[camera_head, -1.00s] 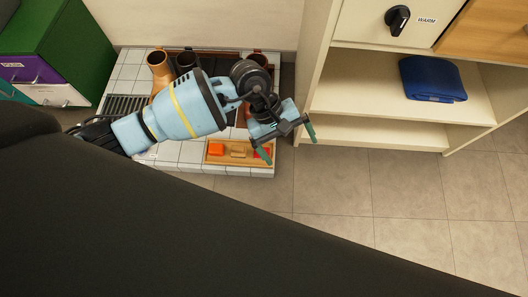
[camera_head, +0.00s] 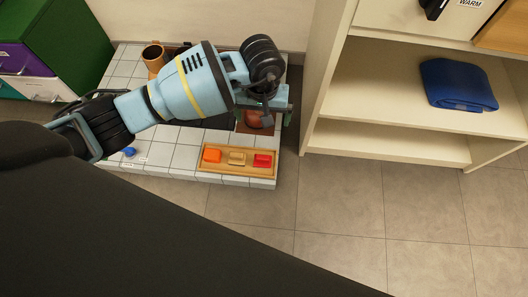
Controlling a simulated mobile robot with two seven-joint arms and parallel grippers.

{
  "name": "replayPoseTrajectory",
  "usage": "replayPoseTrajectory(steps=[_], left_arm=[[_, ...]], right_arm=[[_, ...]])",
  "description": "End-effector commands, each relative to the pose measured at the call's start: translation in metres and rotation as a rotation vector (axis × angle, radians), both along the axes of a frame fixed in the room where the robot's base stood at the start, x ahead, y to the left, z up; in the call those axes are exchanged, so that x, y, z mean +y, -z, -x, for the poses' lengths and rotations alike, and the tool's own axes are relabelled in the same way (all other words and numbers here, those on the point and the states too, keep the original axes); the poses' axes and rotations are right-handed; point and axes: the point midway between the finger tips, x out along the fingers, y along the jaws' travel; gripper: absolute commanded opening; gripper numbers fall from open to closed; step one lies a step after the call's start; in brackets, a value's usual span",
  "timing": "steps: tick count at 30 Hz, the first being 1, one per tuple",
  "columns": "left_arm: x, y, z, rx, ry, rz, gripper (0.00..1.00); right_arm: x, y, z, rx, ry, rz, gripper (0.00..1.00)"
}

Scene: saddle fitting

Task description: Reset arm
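My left arm comes in from the left over the white-tiled counter. Its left gripper (camera_head: 265,113) hangs over the counter's right end. One greenish finger shows at the right of the gripper and the other is partly hidden by the wrist. The fingers look spread apart, with nothing seen held between them. My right gripper is out of view.
A wooden tray (camera_head: 217,173) with orange, tan and red blocks lies at the counter's front. A copper-coloured cup (camera_head: 153,55) stands at the back left. A cream shelf (camera_head: 385,143) holding a folded blue cloth (camera_head: 458,85) stands right. Bare floor (camera_head: 340,205) lies in front.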

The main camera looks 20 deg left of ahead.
Motion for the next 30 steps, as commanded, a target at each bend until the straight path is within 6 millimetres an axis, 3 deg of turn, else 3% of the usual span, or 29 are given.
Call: replayPoseTrajectory(steps=[1, 3, 9, 30], left_arm=[[-0.001, 0.015, 0.001, 0.005, 0.000, 0.003, 1.00], [-0.001, 0.026, 0.001, 0.005, 0.000, 0.002, 1.00], [0.000, 0.045, 0.000, 0.002, -0.001, 0.002, 1.00], [0.000, 0.050, 0.000, -0.001, 0.000, 0.002, 1.00]], right_arm=[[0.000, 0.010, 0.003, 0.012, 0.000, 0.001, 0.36], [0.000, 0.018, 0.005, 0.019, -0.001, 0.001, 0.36], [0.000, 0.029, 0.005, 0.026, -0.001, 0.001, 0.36], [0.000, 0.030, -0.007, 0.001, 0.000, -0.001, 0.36]])
